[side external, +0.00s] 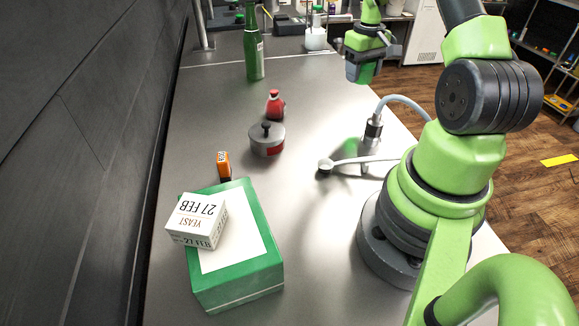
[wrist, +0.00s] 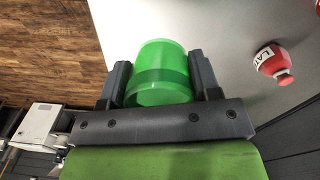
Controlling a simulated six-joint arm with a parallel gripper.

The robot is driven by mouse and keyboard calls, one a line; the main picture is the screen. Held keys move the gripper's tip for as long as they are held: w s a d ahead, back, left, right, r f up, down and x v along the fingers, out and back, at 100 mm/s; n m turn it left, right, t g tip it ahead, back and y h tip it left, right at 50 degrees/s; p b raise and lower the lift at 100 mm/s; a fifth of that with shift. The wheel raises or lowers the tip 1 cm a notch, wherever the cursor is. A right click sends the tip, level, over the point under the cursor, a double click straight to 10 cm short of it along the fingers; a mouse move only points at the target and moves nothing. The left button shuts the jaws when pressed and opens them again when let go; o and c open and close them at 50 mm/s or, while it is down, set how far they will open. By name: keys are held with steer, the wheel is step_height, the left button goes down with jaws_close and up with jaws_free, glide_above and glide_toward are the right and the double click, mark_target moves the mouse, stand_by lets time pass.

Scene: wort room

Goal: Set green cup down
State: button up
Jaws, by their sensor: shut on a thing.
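The green cup (wrist: 160,70) sits between the two dark fingers of my gripper (wrist: 159,60) in the wrist view, with a finger on each side. My gripper is shut on it. In the side view my gripper (side external: 368,58) is at the upper right, over the far right part of the steel table (side external: 320,85). The cup shows there only as a small green patch (side external: 364,74) at the fingers, partly hidden. It appears held above the table, though the exact height is hard to tell.
A red bottle (side external: 275,104) and a grey lidded pot (side external: 266,139) stand mid-table. A green bottle (side external: 253,55) stands farther back. An orange box (side external: 223,165), a green box (side external: 240,285) and a yeast carton (side external: 197,220) are nearer. A spoon-like tool (side external: 326,166) lies near my base.

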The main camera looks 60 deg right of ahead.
steer(key=w+a+n, duration=0.3)
steer(key=w+a, duration=0.2)
steer(key=a, duration=0.3)
steer(key=n, duration=1)
glide_above(278, 183)
step_height(278, 183, down, 10)
steer(key=shift+r, duration=0.1)
steer(key=o, duration=0.9)
steer(key=shift+r, duration=0.1)
